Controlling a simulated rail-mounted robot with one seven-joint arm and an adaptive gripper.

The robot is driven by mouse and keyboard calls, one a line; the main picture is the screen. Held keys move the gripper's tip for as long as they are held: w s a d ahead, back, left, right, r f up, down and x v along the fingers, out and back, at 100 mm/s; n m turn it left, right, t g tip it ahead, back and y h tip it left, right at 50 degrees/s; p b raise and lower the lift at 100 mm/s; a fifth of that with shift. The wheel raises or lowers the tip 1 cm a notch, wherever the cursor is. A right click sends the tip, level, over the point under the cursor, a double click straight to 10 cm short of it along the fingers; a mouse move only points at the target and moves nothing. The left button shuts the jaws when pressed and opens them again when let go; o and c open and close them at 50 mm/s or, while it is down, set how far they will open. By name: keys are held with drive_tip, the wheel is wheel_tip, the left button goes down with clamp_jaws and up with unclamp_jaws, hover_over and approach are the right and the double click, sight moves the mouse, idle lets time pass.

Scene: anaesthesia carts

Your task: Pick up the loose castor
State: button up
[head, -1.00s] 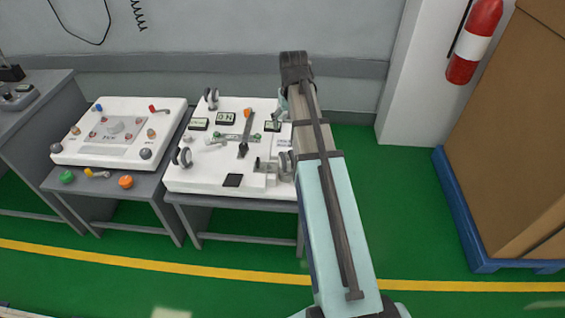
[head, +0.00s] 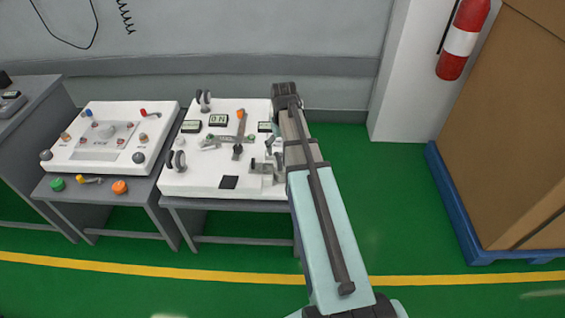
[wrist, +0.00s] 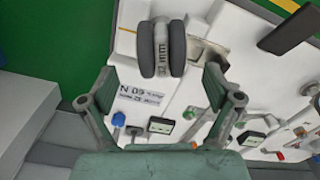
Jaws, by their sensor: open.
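A castor with two dark wheels and a pale stem (wrist: 146,48) shows at the top of the wrist view, by the edge of a white cart panel (wrist: 245,75). My gripper (wrist: 160,75) is open and empty, with its fingers left and right of the castor's line. The castor lies ahead of the fingertips, and I cannot tell the gap in depth. In the head view the white panel (head: 195,180) has other castors at its back left (head: 203,100) and left edge (head: 177,161). My arm covers the panel's right edge and most of my gripper there.
A grey bracket (wrist: 205,52) stands just right of the castor. The panel also carries displays (head: 218,120), a dark square (head: 229,182) and small knobs. A second white panel (head: 85,155) stands left. Boxes on a blue pallet (head: 455,205) stand right; green floor lies between.

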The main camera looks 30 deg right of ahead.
sight(282, 157)
drive_tip(key=shift+w+a+f, duration=0.1)
drive_tip(key=shift+f, duration=2.7)
drive_tip(key=c, duration=1.2)
